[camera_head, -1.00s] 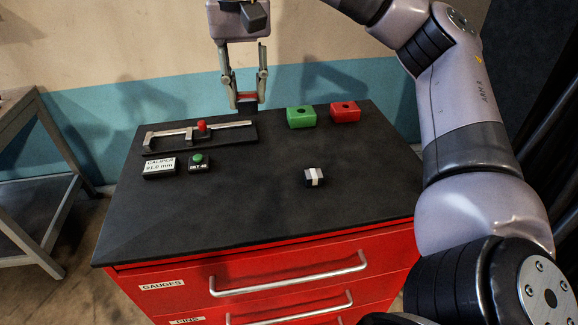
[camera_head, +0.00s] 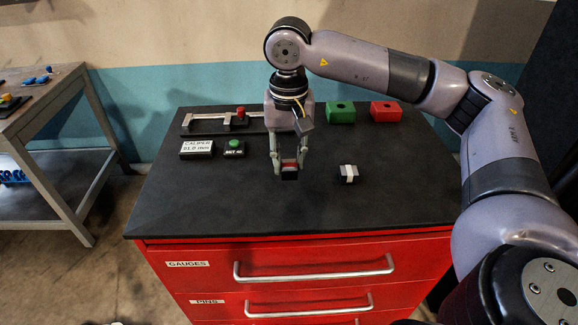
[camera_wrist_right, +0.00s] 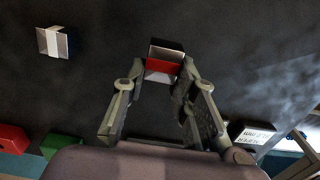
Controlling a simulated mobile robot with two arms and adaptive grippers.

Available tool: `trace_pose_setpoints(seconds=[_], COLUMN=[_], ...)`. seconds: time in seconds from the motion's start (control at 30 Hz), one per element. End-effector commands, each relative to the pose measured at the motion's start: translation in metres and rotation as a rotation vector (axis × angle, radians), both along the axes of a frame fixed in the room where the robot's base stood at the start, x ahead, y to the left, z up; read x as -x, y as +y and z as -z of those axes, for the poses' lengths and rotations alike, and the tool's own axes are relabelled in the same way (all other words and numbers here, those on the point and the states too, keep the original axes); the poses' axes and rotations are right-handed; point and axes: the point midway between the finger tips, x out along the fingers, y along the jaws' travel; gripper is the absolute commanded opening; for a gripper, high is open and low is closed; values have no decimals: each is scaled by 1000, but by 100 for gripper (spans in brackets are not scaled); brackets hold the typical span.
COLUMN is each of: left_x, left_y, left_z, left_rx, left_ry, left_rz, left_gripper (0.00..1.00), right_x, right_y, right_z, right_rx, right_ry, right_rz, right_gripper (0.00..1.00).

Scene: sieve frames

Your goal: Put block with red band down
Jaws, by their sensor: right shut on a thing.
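My left gripper is not in view.
Behind the gripper lies a caliper (camera_head: 222,122) on a dark base. A readout (camera_head: 197,149) and a green button box (camera_head: 234,148) stand at left. A green box (camera_head: 341,112) and a red box (camera_head: 386,111) stand at the back. The front of the top is clear.

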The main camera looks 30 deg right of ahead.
Motion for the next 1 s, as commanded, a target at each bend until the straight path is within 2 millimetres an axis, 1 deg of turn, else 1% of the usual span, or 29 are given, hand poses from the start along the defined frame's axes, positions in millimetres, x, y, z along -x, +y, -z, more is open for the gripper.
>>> trace_pose_setpoints(seconds=[0.1, 0.2, 0.37, 0.5, 0.63, 0.67, 0.93, 1.0], left_x=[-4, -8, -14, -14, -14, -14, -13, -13], left_y=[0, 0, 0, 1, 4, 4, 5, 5], left_z=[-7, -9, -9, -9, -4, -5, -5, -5], left_rx=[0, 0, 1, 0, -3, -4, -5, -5], left_ry=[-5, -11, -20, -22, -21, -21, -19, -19], left_rz=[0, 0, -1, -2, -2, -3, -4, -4], left_gripper=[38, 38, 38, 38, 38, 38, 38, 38], right_x=[1, 0, 0, 0, 0, 0, 0, 0], right_y=[0, 0, 0, 0, 0, 0, 0, 0], right_z=[18, 30, 34, 34, 39, 38, 37, 37], right_rx=[1, 1, -1, -1, -1, 0, 0, 0], right_ry=[4, 2, -1, -1, -1, 0, 0, 0], right_rz=[0, 0, 0, 0, 0, 0, 0, 0], right_gripper=[0, 0, 0, 0, 0, 28, 46, 46])
